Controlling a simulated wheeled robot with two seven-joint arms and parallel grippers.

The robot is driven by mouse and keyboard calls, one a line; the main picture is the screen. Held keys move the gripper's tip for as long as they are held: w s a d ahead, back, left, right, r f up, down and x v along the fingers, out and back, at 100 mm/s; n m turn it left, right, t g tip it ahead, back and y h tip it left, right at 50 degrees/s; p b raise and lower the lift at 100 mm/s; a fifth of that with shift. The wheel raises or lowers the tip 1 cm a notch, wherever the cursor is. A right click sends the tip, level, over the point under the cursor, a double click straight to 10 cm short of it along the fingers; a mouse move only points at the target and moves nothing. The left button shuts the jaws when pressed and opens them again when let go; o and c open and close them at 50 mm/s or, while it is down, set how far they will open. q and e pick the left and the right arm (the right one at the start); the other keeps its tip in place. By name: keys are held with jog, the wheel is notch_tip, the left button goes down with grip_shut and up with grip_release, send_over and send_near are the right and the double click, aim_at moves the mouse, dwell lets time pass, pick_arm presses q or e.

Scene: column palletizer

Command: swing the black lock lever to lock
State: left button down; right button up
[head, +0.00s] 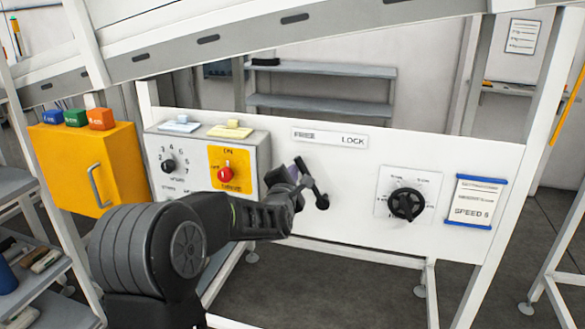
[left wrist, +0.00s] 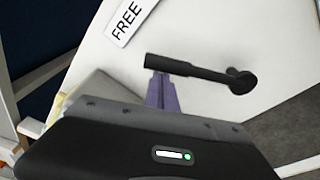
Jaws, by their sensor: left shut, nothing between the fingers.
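The black lock lever (head: 311,182) is on the white panel, below a label strip (head: 330,137) reading FREE at its left and LOCK at its right. The lever leans up and to the left from its pivot, toward the FREE side. My left gripper (head: 296,172) is shut and empty, just left of the lever's upper end. In the left wrist view the purple fingers (left wrist: 161,92) are close together beside the free end of the lever (left wrist: 190,70). I cannot tell whether they touch it. My right gripper is not in view.
A grey control box (head: 205,165) with a red switch (head: 225,175) and a dial (head: 169,166) sits left of the lever. A black knob (head: 406,204) and a SPEED sheet (head: 473,203) are to its right. A yellow cabinet (head: 75,165) stands far left. The panel between lever and knob is clear.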

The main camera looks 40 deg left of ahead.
pick_arm(q)
jog(key=shift+d, duration=0.15)
dwell(0.3)
jog(key=shift+w+d+r+m, duration=0.15)
jog(key=shift+d+r+m, duration=0.1)
jog(key=shift+m, duration=0.15)
jog(key=shift+w+d+r+m+b, duration=0.15)
jog(key=shift+d+r+m+b, duration=0.1)
jog(key=shift+d+m, duration=0.15)
jog(key=shift+w+d+r+m+b, duration=0.1)
jog(key=shift+d+r+m, duration=0.2)
jog(key=shift+d, duration=0.1)
jog(key=shift+w+d+r+m+t+y+b, duration=0.1)
jog(key=shift+w+d+m+t+b, duration=0.35)
jog(key=shift+d+m, duration=1.1)
jog(key=shift+w+d+r+m+y+b, duration=0.1)
jog(key=shift+w+d+m+b, duration=0.65)
jog(key=shift+d+m, duration=0.75)
jog(key=shift+w+d+m+t+y+b, duration=0.1)
jog(key=shift+w+d+m+t+b, duration=0.35)
jog(key=shift+d+m, duration=1.1)
jog(key=shift+d+f, duration=0.1)
jog(key=shift+d, duration=0.3)
